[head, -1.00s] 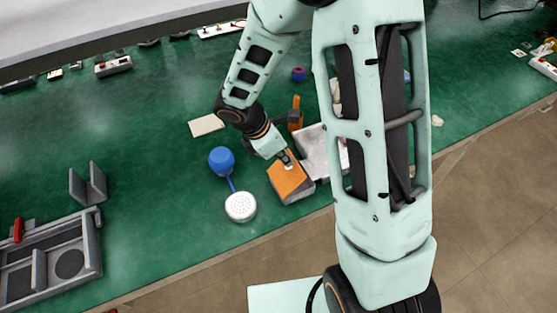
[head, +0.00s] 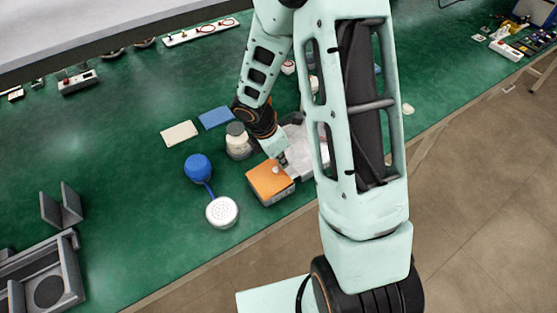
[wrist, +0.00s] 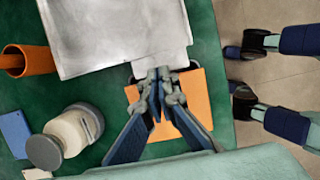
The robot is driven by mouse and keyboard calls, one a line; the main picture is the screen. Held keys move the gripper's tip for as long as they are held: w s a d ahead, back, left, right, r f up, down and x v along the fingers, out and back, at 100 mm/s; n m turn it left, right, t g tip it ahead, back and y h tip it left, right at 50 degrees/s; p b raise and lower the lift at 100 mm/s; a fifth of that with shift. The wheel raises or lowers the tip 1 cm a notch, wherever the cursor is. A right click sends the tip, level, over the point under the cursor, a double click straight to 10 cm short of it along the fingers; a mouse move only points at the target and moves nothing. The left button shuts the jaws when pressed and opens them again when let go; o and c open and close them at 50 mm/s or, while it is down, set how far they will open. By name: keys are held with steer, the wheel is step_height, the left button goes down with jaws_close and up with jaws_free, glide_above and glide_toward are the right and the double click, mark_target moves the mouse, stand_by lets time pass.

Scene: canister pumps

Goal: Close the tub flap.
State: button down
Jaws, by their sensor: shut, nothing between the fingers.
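The tub (head: 283,197) is a small grey box near the table's front edge in the head view. Its orange flap (head: 266,184) appears to lie flat across the top, with little or no gap showing. In the wrist view the orange flap (wrist: 190,92) lies beneath my fingers, which hide part of it. My gripper (head: 279,165) is at the flap's far right side in the head view; I cannot tell whether it touches. In the wrist view my gripper (wrist: 155,78) has its fingertips together with nothing between them, beside the tray's edge.
A pale tray (wrist: 120,30) stands right beside the tub. A capped jar (head: 237,142), a blue ball-shaped part (head: 198,168) and a white perforated disc (head: 221,212) are to the left. An orange cup (wrist: 28,60) is beyond the tray.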

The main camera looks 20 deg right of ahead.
steer(key=shift+w+d+f, duration=0.1)
steer(key=shift+d+f, duration=0.05)
steer(key=shift+f, duration=0.15)
steer(key=shift+r, duration=0.15)
stand_by(0.5)
